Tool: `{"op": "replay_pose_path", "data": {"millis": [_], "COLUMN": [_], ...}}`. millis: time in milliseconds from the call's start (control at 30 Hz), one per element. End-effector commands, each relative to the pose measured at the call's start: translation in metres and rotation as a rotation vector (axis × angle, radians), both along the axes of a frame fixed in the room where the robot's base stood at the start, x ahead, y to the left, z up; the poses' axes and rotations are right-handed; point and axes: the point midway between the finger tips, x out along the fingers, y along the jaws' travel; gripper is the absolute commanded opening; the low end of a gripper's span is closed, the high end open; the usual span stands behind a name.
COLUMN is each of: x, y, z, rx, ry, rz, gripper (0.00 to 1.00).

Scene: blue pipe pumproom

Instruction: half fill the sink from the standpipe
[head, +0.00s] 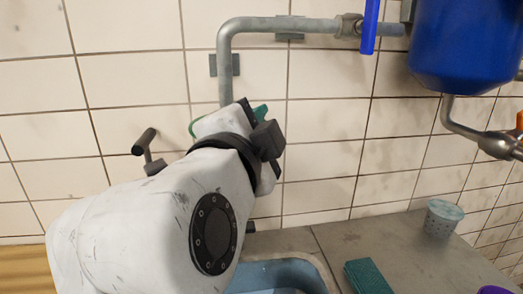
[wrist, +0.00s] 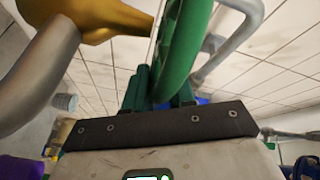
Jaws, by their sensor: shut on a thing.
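The standpipe (head: 224,75) is a grey pipe that comes down the tiled wall; its lower part is hidden behind my gripper (head: 255,130). A green handwheel (head: 262,112) shows in part around the gripper. In the wrist view the handwheel (wrist: 185,50) stands up between the jaws, and my gripper (wrist: 160,92) is shut on it. A brass valve body (wrist: 110,18) and a thick grey pipe (wrist: 35,75) are close by at the left. The sink (head: 312,268) is below, mostly hidden by my arm. Its inside looks blue; I cannot tell the water level or any flow.
A blue tank (head: 465,45) and a blue lever (head: 369,25) are at upper right. A pale cup (head: 441,220), a green sponge (head: 368,277) and a purple object (head: 494,290) are on the grey counter (head: 400,250). A dark wall handle (head: 146,145) is left of my gripper.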

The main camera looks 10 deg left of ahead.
Motion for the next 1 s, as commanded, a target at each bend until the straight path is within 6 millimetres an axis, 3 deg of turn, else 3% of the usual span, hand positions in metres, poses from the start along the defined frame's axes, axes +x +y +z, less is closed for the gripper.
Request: {"op": "replay_pose_path", "data": {"millis": [33,600,1000], "x": [0.001,-0.02,-0.026], "y": [0.0,0.011,0.019], "z": [-0.019,-0.011,-0.01], "rx": [-0.008,-0.008,-0.005], "ry": [0.023,0.022,0.025], "rz": [-0.051,-0.568,-0.769], "gripper": [0.0,0.0,0.0]}}
